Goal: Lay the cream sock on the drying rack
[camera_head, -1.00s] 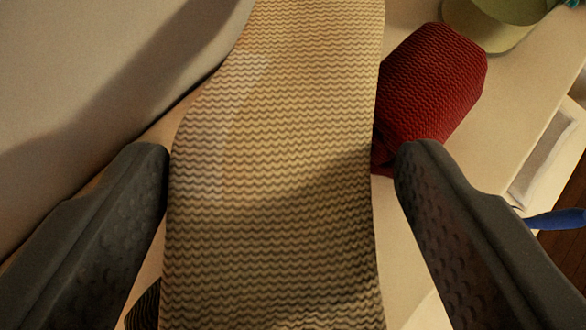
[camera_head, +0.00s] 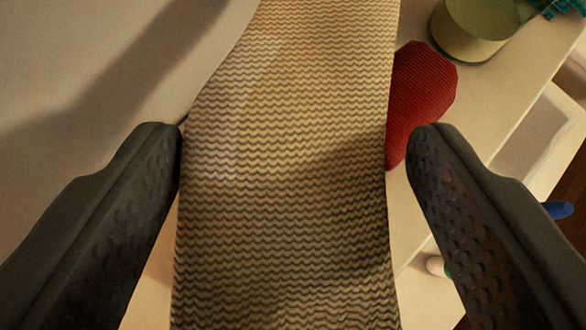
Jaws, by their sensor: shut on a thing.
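The cream sock (camera_head: 285,200) is a long knitted piece with a fine wavy pattern. It fills the middle of the view, running from the top edge to the bottom edge. My gripper (camera_head: 298,135) has one dark finger on each side of it and is shut on the sock, holding it close to the camera. The sock hides much of what lies behind it. I do not see the drying rack.
A red knitted item (camera_head: 420,98) lies on a pale surface (camera_head: 510,90) behind the right finger. A green round container (camera_head: 472,28) stands beyond it. A white tray or box (camera_head: 540,150) and a blue object (camera_head: 558,210) sit at the right. A pale wall-like surface (camera_head: 70,80) fills the left.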

